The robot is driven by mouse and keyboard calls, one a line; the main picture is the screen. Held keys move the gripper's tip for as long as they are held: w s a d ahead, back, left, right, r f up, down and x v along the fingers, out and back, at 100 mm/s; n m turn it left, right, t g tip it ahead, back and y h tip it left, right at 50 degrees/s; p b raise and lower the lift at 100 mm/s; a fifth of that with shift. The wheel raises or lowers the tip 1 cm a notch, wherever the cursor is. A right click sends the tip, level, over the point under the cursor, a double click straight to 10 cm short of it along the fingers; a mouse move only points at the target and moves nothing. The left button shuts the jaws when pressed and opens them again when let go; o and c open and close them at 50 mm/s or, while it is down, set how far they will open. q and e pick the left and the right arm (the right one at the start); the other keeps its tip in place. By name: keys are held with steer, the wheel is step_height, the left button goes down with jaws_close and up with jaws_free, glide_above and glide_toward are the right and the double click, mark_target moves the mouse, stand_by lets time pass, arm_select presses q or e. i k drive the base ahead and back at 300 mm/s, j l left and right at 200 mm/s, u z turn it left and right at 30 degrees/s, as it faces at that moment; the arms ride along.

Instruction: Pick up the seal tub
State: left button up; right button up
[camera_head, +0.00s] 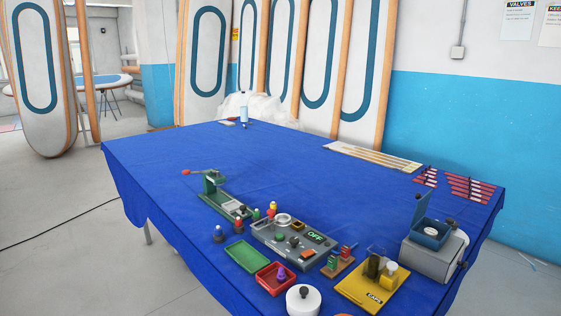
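A white round tub (303,301) with a dark knob on top stands at the near edge of the blue-covered table. It is partly cut off by the bottom of the picture. No label on it can be read, so I cannot tell for sure that it is the seal tub. A small open red tray (262,280) with a purple piece (281,275) in it lies just left of the tub. Neither of my grippers shows in the head view.
Boards lean behind.

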mark_target(432, 233)
steer(key=z, duration=0.8)
steer(key=i+j+z, duration=0.1)
steer(key=j+z, duration=1.1)
steer(key=j, duration=0.2)
steer(key=k+j, duration=0.1)
steer(key=j, duration=0.45)
steer(key=j+z, duration=0.1)
steer(key=j, duration=0.45)
steer(key=k+j, duration=0.2)
steer(key=j, duration=0.35)
steer(key=l+u, duration=0.1)
steer(key=u, duration=0.4)
steer(key=i+l+u, duration=0.1)
steer(key=u, duration=0.4)
steer(key=l+u, duration=0.25)
steer(key=l, duration=0.2)
steer(key=l+u, duration=0.25)
steer(key=l, duration=0.25)
steer(key=k+l+u, duration=0.25)
steer(key=l, duration=0.2)
steer(key=l+u, duration=0.25)
steer(key=l, duration=0.2)
